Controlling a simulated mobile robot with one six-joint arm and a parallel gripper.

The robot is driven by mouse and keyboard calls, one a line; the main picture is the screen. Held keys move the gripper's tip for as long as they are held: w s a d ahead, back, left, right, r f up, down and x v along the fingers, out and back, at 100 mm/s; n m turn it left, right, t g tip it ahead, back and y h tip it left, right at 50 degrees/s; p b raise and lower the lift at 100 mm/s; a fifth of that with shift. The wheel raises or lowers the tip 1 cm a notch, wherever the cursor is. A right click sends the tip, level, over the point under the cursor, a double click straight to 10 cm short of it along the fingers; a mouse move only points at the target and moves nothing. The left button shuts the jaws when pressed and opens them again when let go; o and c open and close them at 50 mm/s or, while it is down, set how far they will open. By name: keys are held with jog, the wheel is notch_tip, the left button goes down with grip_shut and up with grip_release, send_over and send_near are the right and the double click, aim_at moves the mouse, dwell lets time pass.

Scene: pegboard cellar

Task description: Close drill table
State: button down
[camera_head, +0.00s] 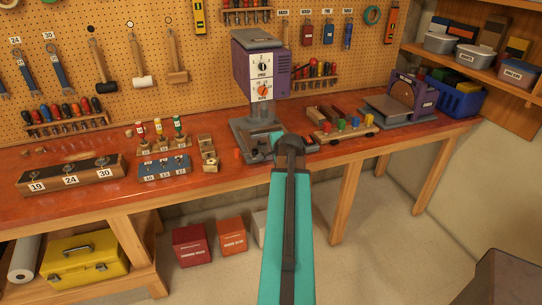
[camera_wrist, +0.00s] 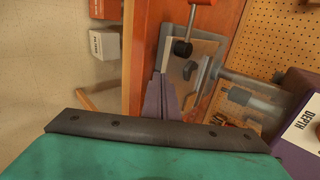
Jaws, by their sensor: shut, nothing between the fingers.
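The drill press (camera_head: 262,62) stands on the bench against the pegboard, a purple-grey body with a white dial panel. Its grey base and table area (camera_head: 246,134) lie low in front of the column, partly hidden by my arm. In the wrist view, grey metal drill table parts (camera_wrist: 190,70) show beside a black round knob (camera_wrist: 183,48) and a lever with an orange part. My gripper (camera_wrist: 160,78) is shut and empty, its purple fingers pointing at these parts at the bench edge. I cannot tell whether they touch. In the head view my wrist hides the fingers.
The red bench top (camera_head: 100,200) holds a numbered block (camera_head: 72,178) and small tool racks at left. Red boxes (camera_head: 191,245) and a yellow toolbox (camera_head: 84,262) sit below.

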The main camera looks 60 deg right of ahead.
aim_at(265, 151)
jog(key=shift+w+d, duration=0.8)
jog(key=shift+w, duration=0.3)
jog(key=shift+w+d, duration=0.75)
jog(key=shift+w, duration=0.35)
jog(key=shift+r, duration=0.1)
jog(key=shift+a, duration=0.1)
jog(key=shift+s+a, duration=0.4)
jog(key=shift+s, duration=0.1)
jog(key=s+f+b+v, duration=0.1)
jog(key=b+v, duration=0.1)
jog(key=v, duration=1)
jog(key=shift+a+f+b, duration=0.25)
jog(key=shift+b, duration=0.1)
